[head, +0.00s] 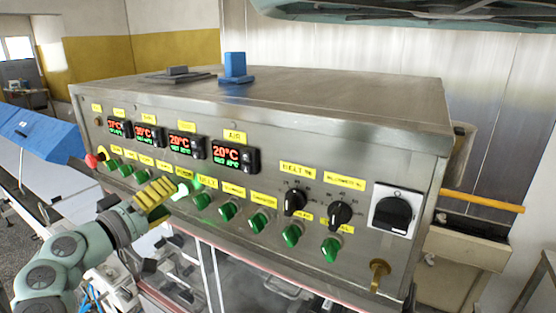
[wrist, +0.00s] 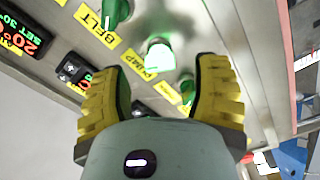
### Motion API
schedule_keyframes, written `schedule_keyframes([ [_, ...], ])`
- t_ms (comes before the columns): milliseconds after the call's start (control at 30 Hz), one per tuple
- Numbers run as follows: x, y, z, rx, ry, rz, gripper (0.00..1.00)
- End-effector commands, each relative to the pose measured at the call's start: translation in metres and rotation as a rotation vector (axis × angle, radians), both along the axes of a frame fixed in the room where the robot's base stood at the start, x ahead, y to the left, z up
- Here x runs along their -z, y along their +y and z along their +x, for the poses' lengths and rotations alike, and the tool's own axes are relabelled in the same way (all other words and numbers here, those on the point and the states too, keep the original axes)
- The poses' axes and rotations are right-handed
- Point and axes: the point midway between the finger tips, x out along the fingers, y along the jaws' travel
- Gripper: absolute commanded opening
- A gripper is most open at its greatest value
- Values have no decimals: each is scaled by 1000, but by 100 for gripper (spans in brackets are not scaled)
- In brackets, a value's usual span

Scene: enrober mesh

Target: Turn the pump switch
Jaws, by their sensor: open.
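The pump switch is a glowing green knob (head: 183,188) below a yellow label in the head view's lower row. In the wrist view the lit knob (wrist: 160,54) sits beside the PUMP label (wrist: 138,64), beyond the gap between my fingertips. My gripper (head: 155,195) has ribbed yellow fingers and is just left of the lit knob in the head view. In the wrist view my gripper (wrist: 158,82) is open and empty, its fingers spread. I see no contact with the knob; the exact depth gap is unclear.
The belt knob (head: 201,199) is close on the right, with further green knobs (head: 227,210) beyond. A red emergency button (head: 92,160) is at the panel's left end. Black selectors (head: 295,201) and a main switch (head: 397,213) are at right. Temperature displays (head: 186,146) sit above.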

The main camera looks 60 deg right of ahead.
Motion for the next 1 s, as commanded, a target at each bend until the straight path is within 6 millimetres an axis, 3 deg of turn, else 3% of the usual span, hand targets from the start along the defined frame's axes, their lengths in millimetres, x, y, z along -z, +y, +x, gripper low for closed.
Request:
schedule_keyframes([
  [33, -4, -10, -2, 10, 4, 3, 62],
  [233, -3, -26, 0, 8, 0, -1, 62],
  [633, 1, -32, 1, 6, 0, 0, 62],
  [667, 1, -32, 1, 6, 0, 0, 66],
  [1000, 0, -31, 1, 4, 1, 0, 31],
])
